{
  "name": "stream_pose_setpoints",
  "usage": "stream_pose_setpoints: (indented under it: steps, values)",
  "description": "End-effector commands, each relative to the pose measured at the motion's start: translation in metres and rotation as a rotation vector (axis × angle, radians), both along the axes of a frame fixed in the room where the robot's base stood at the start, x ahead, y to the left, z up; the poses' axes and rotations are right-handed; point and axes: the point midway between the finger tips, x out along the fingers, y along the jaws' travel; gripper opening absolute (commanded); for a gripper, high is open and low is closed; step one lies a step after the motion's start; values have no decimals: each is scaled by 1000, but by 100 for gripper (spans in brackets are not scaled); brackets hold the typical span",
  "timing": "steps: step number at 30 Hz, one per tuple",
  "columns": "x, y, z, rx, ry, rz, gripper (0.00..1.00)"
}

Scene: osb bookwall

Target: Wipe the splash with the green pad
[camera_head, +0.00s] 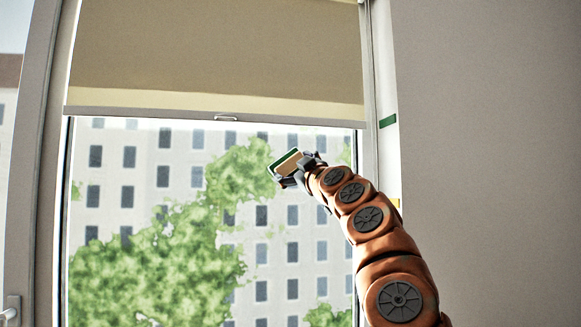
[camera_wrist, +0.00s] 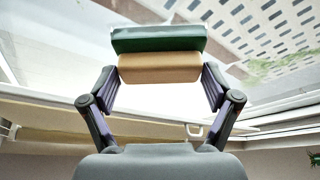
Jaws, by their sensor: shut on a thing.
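The green pad (camera_head: 285,162) is a block with a green layer on a tan body. My gripper (camera_head: 290,177) is shut on it and holds it up in front of the window glass (camera_head: 180,210). In the wrist view the pad's green layer (camera_wrist: 158,40) faces away from my gripper (camera_wrist: 160,78), and the tan part sits between the fingers. I cannot tell whether the pad touches the glass. No splash stands out clearly in the head view. Faint whitish marks show beyond the pad in the wrist view, but I cannot tell what they are.
A beige roller blind (camera_head: 215,50) covers the upper window, with a small pull handle (camera_head: 225,118) on its bottom bar. The window frame (camera_head: 374,80) and a grey wall (camera_head: 490,160) stand at right. A window handle (camera_head: 10,310) shows at lower left.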

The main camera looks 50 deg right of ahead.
Motion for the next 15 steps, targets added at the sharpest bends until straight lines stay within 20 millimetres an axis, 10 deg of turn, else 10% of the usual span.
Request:
stream_pose_setpoints:
  steps: [15]
  values:
    - [16, 19, -2, -1, 0, -1, 60]
